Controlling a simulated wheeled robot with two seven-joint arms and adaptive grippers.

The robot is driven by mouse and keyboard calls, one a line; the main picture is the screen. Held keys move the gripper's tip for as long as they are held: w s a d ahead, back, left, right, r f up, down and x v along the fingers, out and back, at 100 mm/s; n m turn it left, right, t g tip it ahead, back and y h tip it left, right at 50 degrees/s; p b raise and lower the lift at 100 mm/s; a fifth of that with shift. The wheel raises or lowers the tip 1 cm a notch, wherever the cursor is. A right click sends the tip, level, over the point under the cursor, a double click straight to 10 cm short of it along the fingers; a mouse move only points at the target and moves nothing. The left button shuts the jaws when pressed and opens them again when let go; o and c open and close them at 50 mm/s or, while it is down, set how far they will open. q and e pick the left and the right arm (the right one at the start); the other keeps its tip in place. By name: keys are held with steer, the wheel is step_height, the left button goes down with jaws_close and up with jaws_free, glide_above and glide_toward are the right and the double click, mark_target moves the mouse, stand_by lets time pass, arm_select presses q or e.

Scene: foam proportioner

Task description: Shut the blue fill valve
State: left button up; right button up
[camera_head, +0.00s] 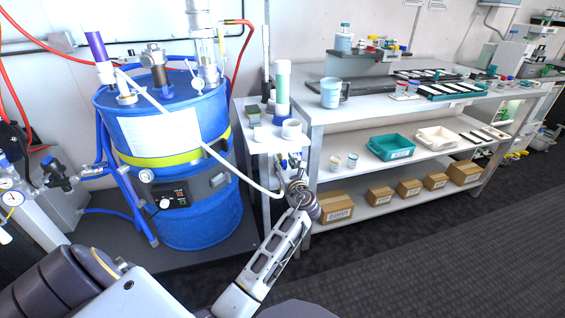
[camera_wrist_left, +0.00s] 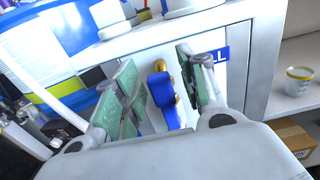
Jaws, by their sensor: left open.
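The blue fill valve (camera_wrist_left: 163,92) shows in the left wrist view as a blue lever with a brass body, mounted on a white panel. The lever points mostly downward in that view. A blue label ending in "LL" (camera_wrist_left: 219,55) is just right of it, partly behind a finger. My left gripper (camera_wrist_left: 160,74) is open, with its green pads on either side of the lever. The left pad overlaps the lever's edge in the picture; I cannot tell whether they touch. In the head view my left gripper (camera_head: 293,172) is at the white stand and largely hides the valve. My right gripper is not in view.
A blue drum (camera_head: 205,212) with a yellow band stands to the left, and a pale hose runs from its top down towards the stand. The white stand (camera_head: 258,170) carries cups and a green-white cylinder (camera_head: 282,90). A shelved bench (camera_head: 385,105) with trays and boxes is right.

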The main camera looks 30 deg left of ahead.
arm_select(q)
steer(key=shift+r, duration=0.1)
steer(key=shift+c, duration=0.9)
jaws_close()
steer(key=shift+a, duration=0.1)
